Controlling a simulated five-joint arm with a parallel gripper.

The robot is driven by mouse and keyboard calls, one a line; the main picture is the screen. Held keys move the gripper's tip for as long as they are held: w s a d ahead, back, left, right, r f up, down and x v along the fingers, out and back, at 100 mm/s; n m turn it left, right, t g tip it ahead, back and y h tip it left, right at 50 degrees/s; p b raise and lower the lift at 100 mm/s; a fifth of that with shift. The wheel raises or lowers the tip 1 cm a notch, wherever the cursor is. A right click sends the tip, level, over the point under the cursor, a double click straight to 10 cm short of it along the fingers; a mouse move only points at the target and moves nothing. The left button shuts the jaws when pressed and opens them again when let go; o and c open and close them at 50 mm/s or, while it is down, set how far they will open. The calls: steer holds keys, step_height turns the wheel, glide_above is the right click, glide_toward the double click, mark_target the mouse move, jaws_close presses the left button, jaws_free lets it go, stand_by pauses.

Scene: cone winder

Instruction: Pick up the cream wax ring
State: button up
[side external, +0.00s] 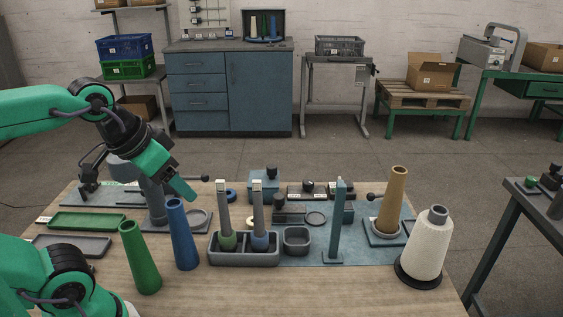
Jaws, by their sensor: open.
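A small cream ring (251,222), which looks like the cream wax ring, lies near the middle of the table. It shows only partly, behind and between the two upright posts of the grey two-cup tray (245,260). My gripper (172,180) is open, above the left part of the table, up and to the left of the ring and clear of it. Its green end points down and right. I see nothing held in it. A blue ring (231,195) lies behind the posts, left of the cream ring.
A green cone (139,258) and a blue cone (182,236) stand at the front left. A small grey bin (296,240), an upright blue-grey post (339,220), a tan cone (392,202) and a cream yarn cone (427,248) stand right. The front middle of the table is clear.

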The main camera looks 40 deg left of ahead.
steer(key=w+a+r+m+g, duration=0.25)
steer(key=w+r, duration=0.35)
steer(key=w, duration=0.4)
steer(key=w+a+f+m+g, duration=0.1)
steer(key=w+a+f+g, duration=0.1)
steer(key=w, duration=0.4)
steer(key=w+a+f+m+g, duration=0.1)
steer(key=w+a+m, duration=0.1)
steer(key=w, duration=0.5)
steer(key=f, duration=3)
steer(key=shift+s, duration=0.25)
steer(key=shift+r, duration=0.1)
steer(key=c, duration=1.1)
steer(key=shift+o, duration=0.2)
step_height(320, 180, up, 10)
